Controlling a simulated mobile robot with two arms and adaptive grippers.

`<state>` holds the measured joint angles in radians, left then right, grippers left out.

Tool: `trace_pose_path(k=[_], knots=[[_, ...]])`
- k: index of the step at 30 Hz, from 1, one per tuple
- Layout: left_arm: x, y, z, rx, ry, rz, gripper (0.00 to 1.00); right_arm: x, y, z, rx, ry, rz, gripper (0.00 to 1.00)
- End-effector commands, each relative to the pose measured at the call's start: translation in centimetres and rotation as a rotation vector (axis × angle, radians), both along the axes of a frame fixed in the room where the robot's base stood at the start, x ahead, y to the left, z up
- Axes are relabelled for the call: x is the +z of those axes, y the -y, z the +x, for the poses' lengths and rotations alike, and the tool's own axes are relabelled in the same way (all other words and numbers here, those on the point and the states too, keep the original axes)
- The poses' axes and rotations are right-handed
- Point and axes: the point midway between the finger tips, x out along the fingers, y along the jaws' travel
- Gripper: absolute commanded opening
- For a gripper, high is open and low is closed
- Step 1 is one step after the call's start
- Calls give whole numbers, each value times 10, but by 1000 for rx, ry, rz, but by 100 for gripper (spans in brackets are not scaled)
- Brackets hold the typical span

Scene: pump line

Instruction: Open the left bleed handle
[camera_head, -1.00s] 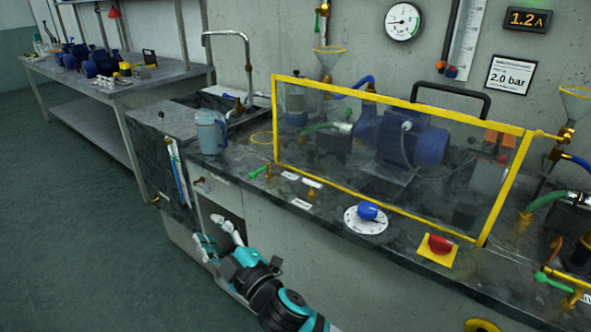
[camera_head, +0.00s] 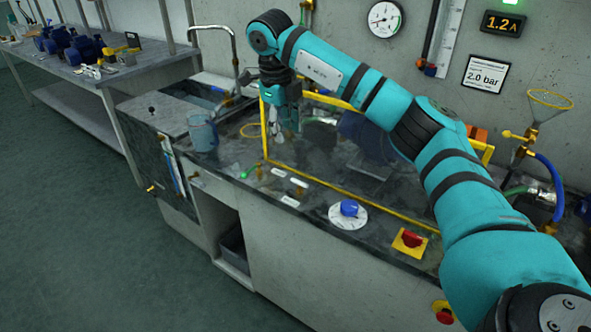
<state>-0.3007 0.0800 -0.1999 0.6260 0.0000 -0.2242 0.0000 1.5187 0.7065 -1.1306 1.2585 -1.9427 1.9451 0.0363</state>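The left bleed handle is a small green lever (camera_head: 250,172) near the front left of the bench top, with a brass fitting beside it. My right gripper (camera_head: 282,132) points down above the bench near the left end of the yellow-framed guard, above and to the right of the green lever. It is apart from the lever. The fingers are small and seen nearly edge-on, so whether they are open or shut is unclear. I see nothing held. My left gripper is out of view.
My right arm hides much of the yellow-framed guard (camera_head: 265,130) and the blue pump behind it. A blue-grey jug (camera_head: 202,134) stands left of the lever. A blue dial knob (camera_head: 350,208) and a red switch (camera_head: 411,239) sit along the front edge.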

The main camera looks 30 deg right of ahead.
Motion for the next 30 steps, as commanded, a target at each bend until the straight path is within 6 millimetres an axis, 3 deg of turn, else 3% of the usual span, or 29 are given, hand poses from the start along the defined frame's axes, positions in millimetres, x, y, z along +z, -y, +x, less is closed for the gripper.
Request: trace_pose_path(k=[5,21,30], knots=[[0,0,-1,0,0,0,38,-10,9,-2,-14,-10,-18,35],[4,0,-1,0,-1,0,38,-120,28,6,-11,-12,-15,35],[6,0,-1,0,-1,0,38,-161,34,10,-10,-9,-14,35]])
